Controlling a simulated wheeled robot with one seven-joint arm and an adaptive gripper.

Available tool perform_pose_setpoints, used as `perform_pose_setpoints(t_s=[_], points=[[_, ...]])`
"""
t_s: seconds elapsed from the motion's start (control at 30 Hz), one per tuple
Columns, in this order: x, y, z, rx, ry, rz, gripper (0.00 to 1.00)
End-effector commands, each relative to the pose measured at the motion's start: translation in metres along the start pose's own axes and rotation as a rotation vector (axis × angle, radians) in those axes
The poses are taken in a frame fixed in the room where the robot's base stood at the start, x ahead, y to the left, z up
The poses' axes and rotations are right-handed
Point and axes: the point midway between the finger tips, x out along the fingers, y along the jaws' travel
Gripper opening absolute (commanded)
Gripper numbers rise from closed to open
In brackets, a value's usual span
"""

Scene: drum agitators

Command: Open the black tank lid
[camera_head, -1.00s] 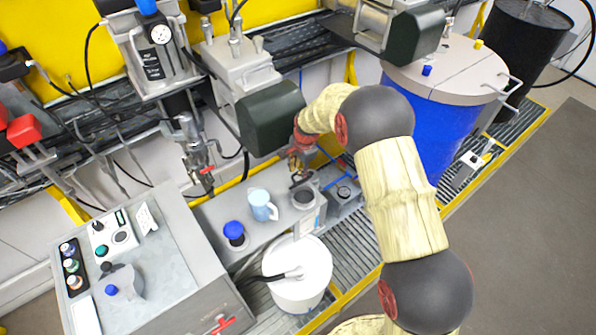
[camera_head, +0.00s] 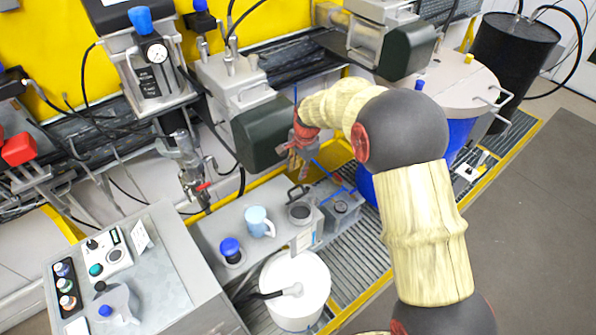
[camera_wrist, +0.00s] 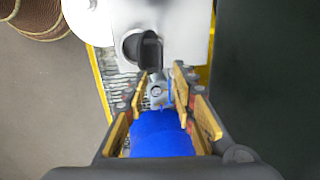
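A dark round lid (camera_head: 299,211) sits on top of a small grey tank in the lower middle of the head view. A dark round piece with a black handle, which looks like the same lid, shows in the wrist view (camera_wrist: 142,48).
The dark green motor housing (camera_head: 262,131) is close to my gripper. A light blue mug (camera_head: 258,221) and a blue knob (camera_head: 230,249) are left of the lid. A white bucket (camera_head: 296,290) stands in front. A black drum (camera_head: 512,60) is far right.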

Motion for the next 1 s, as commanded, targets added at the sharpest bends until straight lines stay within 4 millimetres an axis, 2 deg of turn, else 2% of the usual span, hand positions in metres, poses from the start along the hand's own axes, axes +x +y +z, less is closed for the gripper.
perform_pose_setpoints(t_s=[0.13,0.23,0.3,0.37,0.5,0.6,0.8,1.0], points=[[0.005,0.004,-0.012,0.018,0.007,-0.008,0.16],[0.001,0.012,-0.034,0.050,0.026,-0.036,0.11],[0.002,0.031,-0.048,0.087,0.032,-0.044,0.07],[0.007,0.051,-0.051,0.149,0.011,-0.056,0.03],[0.022,0.091,-0.040,0.353,-0.091,-0.112,0.00],[0.033,0.114,-0.026,0.510,-0.176,-0.162,0.00],[0.049,0.141,-0.003,0.803,-0.325,-0.268,0.00],[0.064,0.160,0.010,1.088,-0.441,-0.370,0.00]])
